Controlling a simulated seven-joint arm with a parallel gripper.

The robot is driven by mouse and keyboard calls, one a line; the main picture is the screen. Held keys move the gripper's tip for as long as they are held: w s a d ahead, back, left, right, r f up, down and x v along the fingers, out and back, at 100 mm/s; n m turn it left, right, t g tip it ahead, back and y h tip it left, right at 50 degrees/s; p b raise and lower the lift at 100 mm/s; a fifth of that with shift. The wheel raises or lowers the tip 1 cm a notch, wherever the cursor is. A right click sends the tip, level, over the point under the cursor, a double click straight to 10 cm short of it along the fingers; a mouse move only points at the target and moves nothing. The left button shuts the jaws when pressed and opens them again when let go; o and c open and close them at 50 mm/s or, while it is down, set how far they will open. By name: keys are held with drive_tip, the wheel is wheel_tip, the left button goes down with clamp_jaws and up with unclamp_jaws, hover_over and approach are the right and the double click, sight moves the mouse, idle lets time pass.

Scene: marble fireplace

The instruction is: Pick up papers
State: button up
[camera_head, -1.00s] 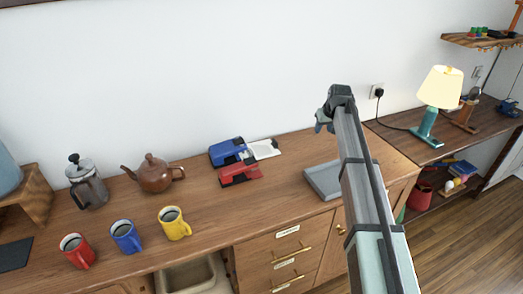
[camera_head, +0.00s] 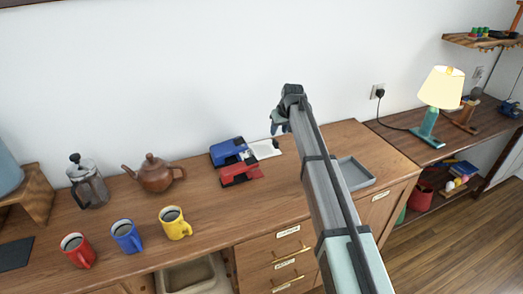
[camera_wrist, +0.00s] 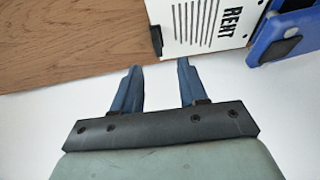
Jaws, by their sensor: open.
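The papers (camera_head: 264,149) are white and lie on the wooden counter near the wall, beside the blue device. In the wrist view the papers (camera_wrist: 205,22) carry printed lines and the word "RENT", with a small dark piece at one edge. My gripper (camera_head: 279,125) is above the counter close to the papers, to their right in the head view. In the wrist view my gripper (camera_wrist: 158,68) is open and empty, its two blue fingers pointing at the end of the papers, apart from them.
The blue device (camera_head: 228,151) touches or overlaps the papers; a red one (camera_head: 240,174) lies in front. A grey tray (camera_head: 352,173) sits at right, partly behind my arm. A brown teapot (camera_head: 153,174), French press (camera_head: 87,182) and three mugs (camera_head: 125,236) stand left.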

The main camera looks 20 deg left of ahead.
sight(276, 141)
drive_tip(key=shift+d+x, duration=0.2)
drive_tip(key=shift+x, duration=3.65)
clamp_jaws()
